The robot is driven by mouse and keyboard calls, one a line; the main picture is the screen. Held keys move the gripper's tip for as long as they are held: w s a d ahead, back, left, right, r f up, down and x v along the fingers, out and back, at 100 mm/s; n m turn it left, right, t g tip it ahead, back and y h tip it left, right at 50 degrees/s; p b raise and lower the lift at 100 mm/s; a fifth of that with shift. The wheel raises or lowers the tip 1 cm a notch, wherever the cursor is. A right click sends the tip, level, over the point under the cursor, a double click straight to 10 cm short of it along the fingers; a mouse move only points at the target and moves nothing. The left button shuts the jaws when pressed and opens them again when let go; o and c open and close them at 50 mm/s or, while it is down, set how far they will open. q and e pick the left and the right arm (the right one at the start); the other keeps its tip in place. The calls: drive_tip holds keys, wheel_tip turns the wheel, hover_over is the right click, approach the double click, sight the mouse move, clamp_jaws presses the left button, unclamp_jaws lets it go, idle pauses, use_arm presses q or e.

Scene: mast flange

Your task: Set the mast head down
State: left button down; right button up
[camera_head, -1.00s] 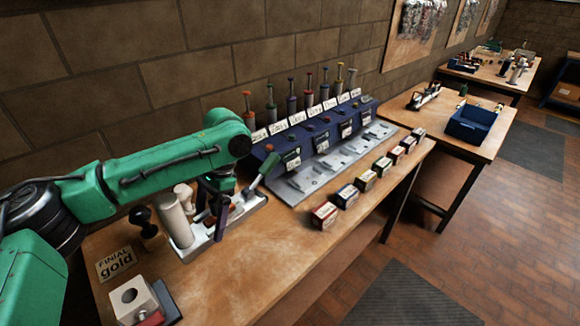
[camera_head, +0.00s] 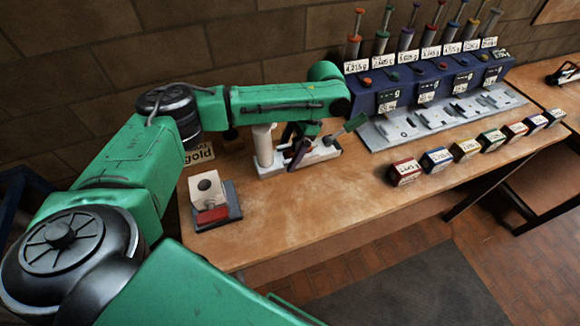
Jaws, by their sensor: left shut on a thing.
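My left gripper (camera_head: 300,143) points down at the white fixture (camera_head: 325,153) on the wooden bench. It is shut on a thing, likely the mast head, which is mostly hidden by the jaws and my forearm. I cannot tell whether that thing touches the fixture. A pale upright cylinder (camera_head: 264,146) stands at the fixture's left end. A green-handled lever (camera_head: 353,124) slants up at its right end. My right gripper is not in view.
A white block with a round hole (camera_head: 207,188) sits on a grey base at the front left, with a red part before it. A blue dispenser rack (camera_head: 430,80) stands right at the wall. Several small boxes (camera_head: 404,172) line the bench's front. The bench's front middle is clear.

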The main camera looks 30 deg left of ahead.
sight(289, 175)
use_arm(q)
wheel_tip(289, 175, down, 5)
drive_tip(key=shift+s+f, duration=0.1)
drive_tip(key=shift+f, duration=0.35)
unclamp_jaws()
drive_tip(key=b+v, duration=0.2)
drive_tip(key=v, duration=0.7)
drive_tip(key=shift+d+r, duration=0.1)
drive_tip(key=shift+d, duration=0.05)
drive_tip(key=v, duration=0.3)
drive_tip(key=shift+p, duration=0.35)
